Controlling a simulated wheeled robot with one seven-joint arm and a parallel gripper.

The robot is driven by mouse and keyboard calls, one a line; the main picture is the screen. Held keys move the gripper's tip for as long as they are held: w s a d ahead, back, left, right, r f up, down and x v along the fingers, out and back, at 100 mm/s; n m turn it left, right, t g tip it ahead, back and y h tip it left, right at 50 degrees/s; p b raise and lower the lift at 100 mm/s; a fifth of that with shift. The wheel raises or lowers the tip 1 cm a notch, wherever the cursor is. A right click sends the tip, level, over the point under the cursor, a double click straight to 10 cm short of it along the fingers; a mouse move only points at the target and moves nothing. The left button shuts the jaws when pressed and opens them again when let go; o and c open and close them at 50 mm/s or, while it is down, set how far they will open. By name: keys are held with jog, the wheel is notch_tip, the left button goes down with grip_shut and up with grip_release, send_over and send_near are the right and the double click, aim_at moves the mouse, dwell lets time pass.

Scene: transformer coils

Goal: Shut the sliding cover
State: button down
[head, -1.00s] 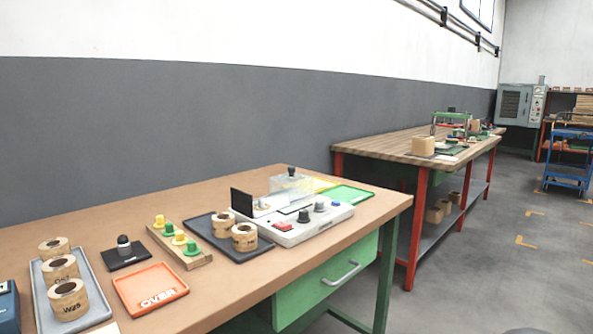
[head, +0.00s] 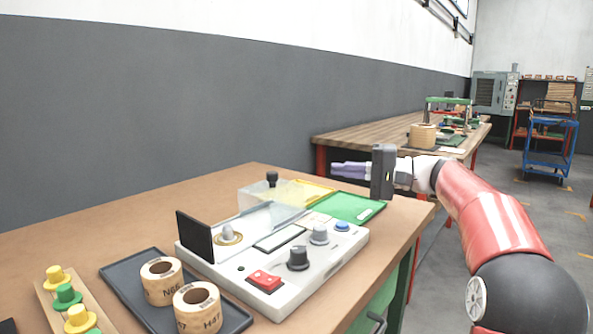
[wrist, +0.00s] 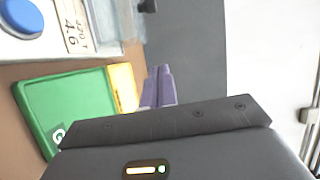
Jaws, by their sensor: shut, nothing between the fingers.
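The sliding cover (head: 262,207) is a clear box-like hood with a dark knob (head: 272,178) on top. It sits at the back right part of the white test device (head: 330,262). A metal post on a brass disc (head: 229,236) stands uncovered at the device's left end, next to an upright black plate (head: 194,237). My gripper (head: 334,169) is shut and empty, in the air to the right of the cover and apart from it. Its purple fingers (wrist: 158,88) also show in the wrist view, pointing away past the green tray.
A second workbench (head: 345,140) stands behind.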

aim_at(290, 184)
jog(key=a, duration=1.1)
jog(key=shift+s+f, duration=0.1)
jog(key=shift+s, duration=0.1)
jog(key=shift+s+a, duration=0.2)
jog(key=shift+s, duration=0.2)
jog(key=shift+s+a+f, duration=0.15)
jog(key=s+a+b, duration=0.2)
jog(key=s, duration=0.1)
jog(key=s+a+b, duration=0.3)
jog(key=s, duration=0.1)
jog(key=s+a+b, duration=0.2)
jog(key=s+a, duration=0.1)
jog(key=shift+s+b, duration=0.15)
jog(key=shift+b, duration=0.2)
jog(key=shift+s+a, duration=0.15)
